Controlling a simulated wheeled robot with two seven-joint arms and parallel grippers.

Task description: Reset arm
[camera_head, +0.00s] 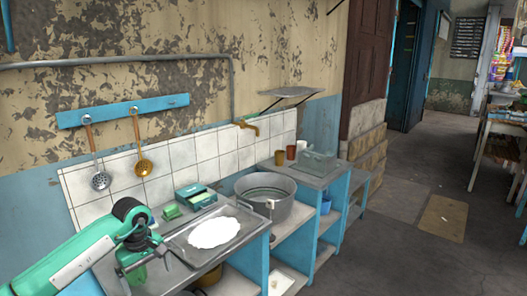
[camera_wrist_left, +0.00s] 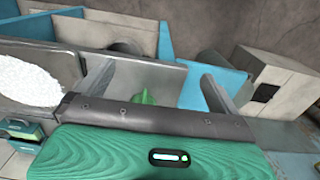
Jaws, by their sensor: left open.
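My left arm comes in from the left in the head view, and its gripper (camera_head: 158,258) is low over the near end of the counter, in front of the metal tray (camera_head: 250,222). In the left wrist view the two fingers of the gripper (camera_wrist_left: 152,88) stand wide apart, with nothing clasped between them. A small green object (camera_wrist_left: 146,97) shows beyond the gripper body; I cannot tell what it is. A white heap (camera_head: 214,232) lies on the tray and also shows at the left of the wrist view (camera_wrist_left: 28,80). My right gripper is not in view.
A round metal pot (camera_head: 290,211) stands right of the tray. A green box (camera_head: 196,196) and a green block (camera_head: 171,211) lie behind it. Cups and a clear container (camera_head: 318,163) are farther along. Two ladles hang from a blue rail (camera_head: 110,114). The floor at right is open.

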